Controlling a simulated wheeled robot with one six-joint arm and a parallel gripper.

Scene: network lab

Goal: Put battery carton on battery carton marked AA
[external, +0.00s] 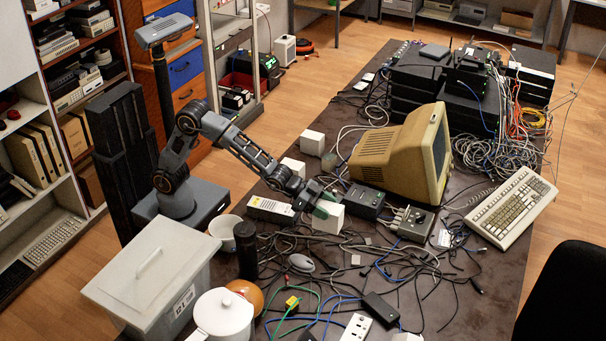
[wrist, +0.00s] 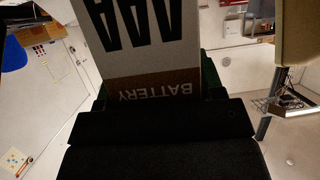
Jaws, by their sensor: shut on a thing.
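My gripper (external: 322,207) is shut on a white battery carton (external: 329,217), low over the cluttered table. In the wrist view the held carton (wrist: 145,48) shows a white face with large upside-down "AAA" lettering and a brown band reading "BATTERY". Dark green finger parts show on both sides of it. Two other white boxes stand behind the arm: one box (external: 312,142) farther back and one box (external: 293,166) partly hidden by the arm. Their faces show no readable mark, so I cannot tell which is marked AA. Whether the held carton touches the table is unclear.
A beige monitor (external: 390,150) and a dark switch box (external: 364,201) are right of my gripper. A grey control box (external: 411,222) and tangled cables lie nearby. A pale device (external: 270,209) is at its left. A lidded grey bin (external: 150,270) stands front left.

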